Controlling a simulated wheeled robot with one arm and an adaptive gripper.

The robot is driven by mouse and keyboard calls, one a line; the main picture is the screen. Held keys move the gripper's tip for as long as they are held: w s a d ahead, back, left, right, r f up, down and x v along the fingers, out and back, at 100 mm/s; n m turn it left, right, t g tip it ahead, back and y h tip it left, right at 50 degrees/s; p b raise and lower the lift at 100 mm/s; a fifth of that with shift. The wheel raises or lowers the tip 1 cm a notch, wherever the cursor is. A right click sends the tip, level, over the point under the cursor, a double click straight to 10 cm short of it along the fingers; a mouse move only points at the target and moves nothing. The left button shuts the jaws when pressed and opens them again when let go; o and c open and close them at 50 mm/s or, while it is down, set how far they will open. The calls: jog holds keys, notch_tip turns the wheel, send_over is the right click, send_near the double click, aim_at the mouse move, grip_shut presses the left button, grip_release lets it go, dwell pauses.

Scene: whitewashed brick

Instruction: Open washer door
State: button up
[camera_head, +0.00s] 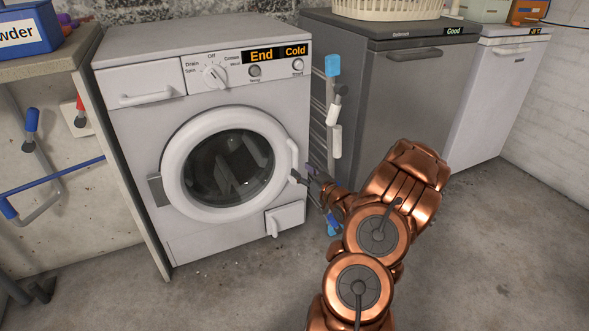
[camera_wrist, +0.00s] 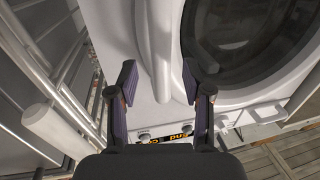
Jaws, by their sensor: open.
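The white washer (camera_head: 140,200) stands at the left of the middle. Its round door (camera_head: 178,195), with dark glass, looks closed. The white door handle (camera_head: 294,158) is on the door's right side; it also shows in the wrist view (camera_wrist: 160,45). My gripper (camera_head: 304,176) is at the lower part of the handle. In the wrist view, my open gripper (camera_wrist: 158,80) has one finger on each side of the handle. I cannot tell whether either finger touches it.
A grey machine (camera_head: 400,100) and a white one (camera_head: 500,95) stand to the right. A counter (camera_head: 50,62) with a blue box (camera_head: 28,32) is at left. The floor in front is clear.

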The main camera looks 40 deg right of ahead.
aim_at(297, 167)
jog(key=shift+w+d+b, duration=0.15)
jog(key=shift+w+b, duration=0.2)
jog(key=shift+w, duration=0.75)
jog(key=shift+w+d+b, duration=0.1)
jog(key=shift+w+b, duration=0.25)
jog(key=shift+w, duration=0.75)
jog(key=shift+c, duration=0.2)
grip_shut()
